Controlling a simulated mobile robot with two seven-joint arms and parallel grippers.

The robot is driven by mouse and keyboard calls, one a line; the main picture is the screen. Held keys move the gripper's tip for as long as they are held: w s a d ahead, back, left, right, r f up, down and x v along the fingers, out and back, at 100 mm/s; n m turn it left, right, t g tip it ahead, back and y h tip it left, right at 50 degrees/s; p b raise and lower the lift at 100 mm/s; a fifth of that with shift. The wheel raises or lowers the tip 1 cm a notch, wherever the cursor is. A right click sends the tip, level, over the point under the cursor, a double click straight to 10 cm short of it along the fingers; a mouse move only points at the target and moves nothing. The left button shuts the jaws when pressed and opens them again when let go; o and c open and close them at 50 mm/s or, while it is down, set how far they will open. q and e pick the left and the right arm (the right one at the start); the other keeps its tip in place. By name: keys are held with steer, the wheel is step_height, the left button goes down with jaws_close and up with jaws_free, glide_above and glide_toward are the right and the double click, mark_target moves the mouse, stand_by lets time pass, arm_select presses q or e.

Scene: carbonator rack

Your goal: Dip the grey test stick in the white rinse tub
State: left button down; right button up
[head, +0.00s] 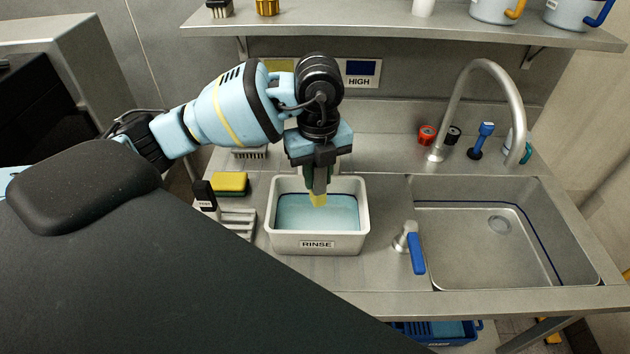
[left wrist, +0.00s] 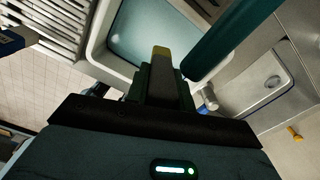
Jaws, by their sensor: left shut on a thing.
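The white rinse tub (head: 317,245), labelled RINSE, stands on the metal counter left of the sink and holds pale blue water (head: 305,215). My left gripper (head: 318,170) points down over the tub and is shut on the grey test stick (head: 320,184). The stick hangs down with its yellow tip (head: 318,200) lowest, over the back middle of the water. I cannot tell whether the tip touches the water. In the left wrist view the stick (left wrist: 163,80) sticks out from the jaws in front of the tub (left wrist: 101,45). My right gripper is not in view.
Left of the tub are a yellow sponge (head: 231,182), a metal rack (head: 237,222) and a black-topped item (head: 204,195). Right are a blue-handled valve (head: 416,252), the empty sink (head: 490,255) and a curved tap (head: 487,67). A shelf (head: 390,25) hangs above.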

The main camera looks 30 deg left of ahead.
arm_select(q)
steer(key=shift+r, duration=0.15)
steer(key=shift+r, duration=0.1)
steer(key=shift+r, duration=1.3)
stand_by(0.4)
